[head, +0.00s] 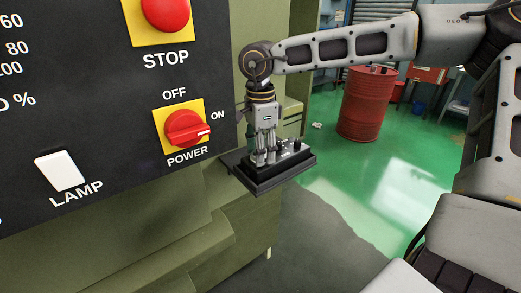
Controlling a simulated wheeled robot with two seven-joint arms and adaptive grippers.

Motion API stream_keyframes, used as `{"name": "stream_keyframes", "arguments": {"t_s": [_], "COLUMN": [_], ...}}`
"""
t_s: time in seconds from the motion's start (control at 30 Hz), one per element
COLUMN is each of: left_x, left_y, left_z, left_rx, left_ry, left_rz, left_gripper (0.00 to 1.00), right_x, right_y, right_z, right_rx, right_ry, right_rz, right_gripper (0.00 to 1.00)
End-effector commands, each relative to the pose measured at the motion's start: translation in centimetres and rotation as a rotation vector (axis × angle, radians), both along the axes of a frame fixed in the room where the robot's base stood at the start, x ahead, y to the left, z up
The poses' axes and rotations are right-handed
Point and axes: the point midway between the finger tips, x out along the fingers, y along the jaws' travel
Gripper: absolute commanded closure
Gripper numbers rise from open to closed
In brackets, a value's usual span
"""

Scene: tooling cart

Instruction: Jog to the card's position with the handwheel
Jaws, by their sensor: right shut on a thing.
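A black handwheel box (268,176) sits on a small dark bracket at the side of the green machine, with a short black knob and light metal parts on top. My right gripper (266,157) points down over the box. It is shut on the handwheel's small grip at the box's top, which the fingers mostly hide. The dial marks are too small to read from here. No card shows in this view. My left gripper is not in view.
The black control panel (90,115) fills the left, with a red STOP button (165,12), a red POWER switch (186,129) pointing to ON and a white LAMP switch (60,171). A red barrel (367,105) stands behind on open green floor.

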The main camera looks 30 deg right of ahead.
Motion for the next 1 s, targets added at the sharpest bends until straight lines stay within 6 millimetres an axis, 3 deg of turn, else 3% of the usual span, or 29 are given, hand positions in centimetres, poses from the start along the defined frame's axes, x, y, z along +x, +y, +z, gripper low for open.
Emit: {"name": "stream_keyframes", "arguments": {"t_s": [0.5,1.0], "left_x": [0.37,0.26], "left_y": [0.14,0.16], "left_z": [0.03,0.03], "left_rx": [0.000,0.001], "left_ry": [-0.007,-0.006], "left_rz": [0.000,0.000], "left_gripper": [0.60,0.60], "right_x": [-0.05,-0.07], "right_y": [-0.01,0.00], "right_z": [0.01,0.01], "right_rx": [0.000,0.000], "right_ry": [0.000,0.000], "right_rz": [0.326,0.389], "right_gripper": [0.75,0.75]}}
